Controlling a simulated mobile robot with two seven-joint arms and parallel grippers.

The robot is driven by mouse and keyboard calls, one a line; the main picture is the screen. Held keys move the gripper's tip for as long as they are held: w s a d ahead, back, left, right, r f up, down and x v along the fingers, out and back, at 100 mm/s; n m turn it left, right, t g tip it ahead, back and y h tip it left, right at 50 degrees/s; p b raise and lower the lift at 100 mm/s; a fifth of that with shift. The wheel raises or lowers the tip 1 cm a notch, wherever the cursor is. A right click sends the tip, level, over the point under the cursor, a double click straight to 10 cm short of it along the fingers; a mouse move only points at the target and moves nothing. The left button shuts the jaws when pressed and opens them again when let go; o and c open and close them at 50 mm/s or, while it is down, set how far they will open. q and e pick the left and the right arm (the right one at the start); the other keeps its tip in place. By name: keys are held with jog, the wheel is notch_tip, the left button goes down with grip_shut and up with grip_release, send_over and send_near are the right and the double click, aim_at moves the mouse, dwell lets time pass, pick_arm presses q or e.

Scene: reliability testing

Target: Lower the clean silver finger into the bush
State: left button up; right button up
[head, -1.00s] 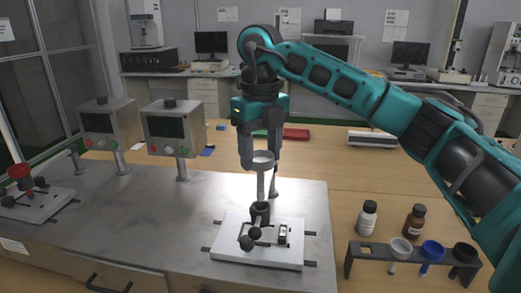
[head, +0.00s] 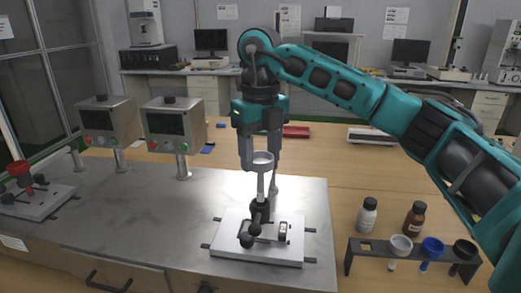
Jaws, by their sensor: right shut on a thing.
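My right gripper (head: 260,160) points straight down over the metal bench and is shut on the silver finger (head: 262,172) by its cup-shaped top. The finger is upright, and its thin stem runs down to the black bush (head: 260,210) on the white base plate (head: 230,248). The stem's lower end meets or enters the top of the bush; how deep it sits cannot be told. My left gripper is not in view.
A rack (head: 358,258) with a white, a blue and a black cup stands at the lower right. A white bottle (head: 367,215) and a brown bottle (head: 414,218) stand behind it. Two grey display boxes (head: 175,124) are on the left. A red-topped fixture (head: 20,178) is at the far left.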

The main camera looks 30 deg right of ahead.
aim_at(261, 168)
jog(key=shift+f+b, duration=0.7)
jog(key=shift+f, duration=0.75)
jog(key=shift+f, duration=0.15)
jog(key=shift+f, duration=0.15)
jog(key=shift+f+b, duration=0.95)
jog(key=shift+f, duration=0.45)
jog(key=shift+f, duration=0.1)
jog(key=shift+f+b, duration=0.35)
jog(key=shift+f, duration=0.2)
jog(key=o, duration=1.2)
jog(key=shift+c, duration=0.2)
jog(key=shift+o, duration=0.5)
